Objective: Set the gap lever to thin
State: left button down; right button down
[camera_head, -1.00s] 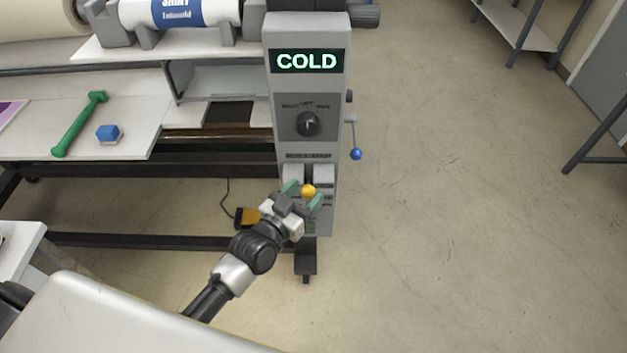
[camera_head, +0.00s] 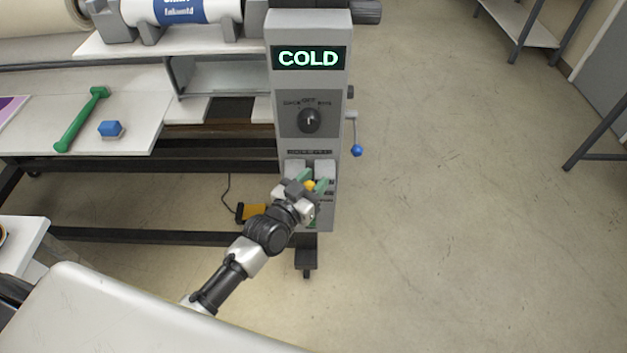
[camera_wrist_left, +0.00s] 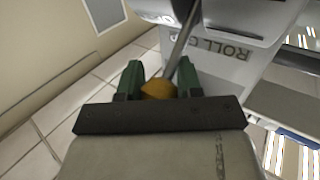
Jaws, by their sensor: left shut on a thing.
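The gap lever has a yellow knob (camera_head: 310,186) and sits low on the front of the grey control column (camera_head: 340,130). In the left wrist view its metal rod (camera_wrist_left: 183,35) runs down to the yellow knob (camera_wrist_left: 158,89), beside the panel lettering "ROLL G…" (camera_wrist_left: 236,50). My left gripper (camera_head: 312,184) is at the lever, its green fingers on either side of the knob. In the left wrist view the left gripper (camera_wrist_left: 158,82) is shut on the knob. The lever's scale marks are partly hidden and too small to read. My right gripper is not in view.
The column has a COLD display (camera_head: 308,58), a rotary dial (camera_head: 309,120) and a blue-knobbed crank (camera_head: 356,150) on its right side. A green tool (camera_head: 80,120) and a blue block (camera_head: 110,129) lie on the left shelf.

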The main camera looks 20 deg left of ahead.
pick_arm(q)
jog(key=shift+s+f+b, duration=0.2)
jog(key=shift+f+b, duration=0.25)
jog(key=shift+b, duration=0.3)
jog(key=s+f+m+t+h+b, duration=0.1)
jog(key=f+m+t+h+b, duration=0.1)
jog(key=b, duration=0.9)
jog(key=s+d+f+m+t+h+b, duration=0.1)
jog(key=f+m+h+b, duration=0.4)
jog(key=b, duration=0.6)
jog(key=shift+s+f+m+t, duration=0.6)
jog(key=shift+f+m+t, duration=0.5)
jog(key=shift+f, duration=0.15)
jog(key=c, duration=0.7)
grip_release()
jog(key=shift+r, duration=0.15)
jog(key=shift+c, duration=0.2)
